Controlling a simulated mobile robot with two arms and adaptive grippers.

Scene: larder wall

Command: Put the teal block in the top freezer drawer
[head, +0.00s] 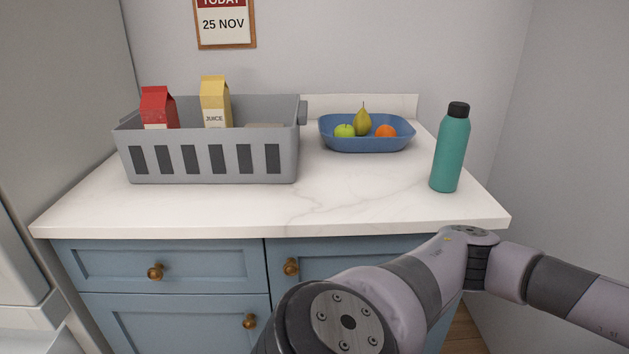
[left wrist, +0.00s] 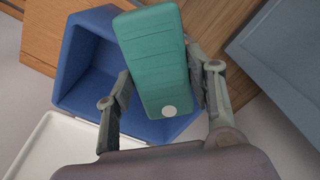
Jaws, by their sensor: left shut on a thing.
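The teal block (left wrist: 154,55) shows in the left wrist view, long and box-shaped with a pale round spot near its lower end. My left gripper (left wrist: 162,85) is shut on it, one finger along each long side. The block is in front of an open blue bin (left wrist: 75,75); I cannot tell how high above it. My left gripper and the block are not in the head view. My right gripper is not in view. A tall grey appliance side (head: 65,110) stands at the left in the head view; I cannot make out the top freezer drawer for certain.
On the white counter (head: 215,210) stand a grey crate (head: 205,160) with cartons, a blue fruit bowl (head: 365,143) and a teal bottle (head: 451,150). Blue cabinets (head: 160,265) are below. A white-rimmed surface (left wrist: 45,140) lies beside the bin in the left wrist view.

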